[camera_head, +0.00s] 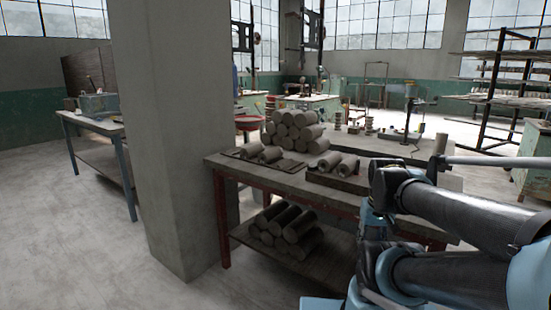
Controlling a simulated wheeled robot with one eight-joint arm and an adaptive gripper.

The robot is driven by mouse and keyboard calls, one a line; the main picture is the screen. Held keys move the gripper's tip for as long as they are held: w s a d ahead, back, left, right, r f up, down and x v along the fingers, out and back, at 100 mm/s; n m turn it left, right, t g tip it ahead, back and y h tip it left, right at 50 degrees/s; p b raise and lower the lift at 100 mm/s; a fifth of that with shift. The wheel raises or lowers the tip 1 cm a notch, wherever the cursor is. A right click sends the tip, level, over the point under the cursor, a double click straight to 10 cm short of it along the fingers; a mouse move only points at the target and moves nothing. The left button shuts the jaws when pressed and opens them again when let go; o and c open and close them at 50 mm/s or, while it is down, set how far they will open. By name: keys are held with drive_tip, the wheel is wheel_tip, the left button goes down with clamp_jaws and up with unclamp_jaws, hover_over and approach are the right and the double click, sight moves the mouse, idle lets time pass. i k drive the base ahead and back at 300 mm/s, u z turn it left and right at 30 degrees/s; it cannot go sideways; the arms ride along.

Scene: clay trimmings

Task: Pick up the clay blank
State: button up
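Several grey cylinders that look like clay blanks lie on a worktable (294,178) with dark red legs. A stacked pile of them (290,124) is at the table's back. A pair (270,154) lies on a dark board at the left, and another pair (348,165) lies on a board nearer the middle. More, darker cylinders (298,223) are piled on the lower shelf. Which one is the task's clay blank, I cannot tell. My dark arm covers the table's right part. My gripper's fingertips do not show.
A thick concrete pillar (175,130) stands close to the table's left end. A blue-legged bench (95,122) is at the far left, and a dark metal rack (495,90) at the back right. The floor (90,245) in the left foreground is clear.

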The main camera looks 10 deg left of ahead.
sight(266, 156)
drive_tip(key=z, duration=2.4)
drive_tip(key=k, duration=1.7)
drive_tip(key=u, duration=1.55)
drive_tip(key=i, duration=0.9)
drive_tip(key=u, duration=0.05)
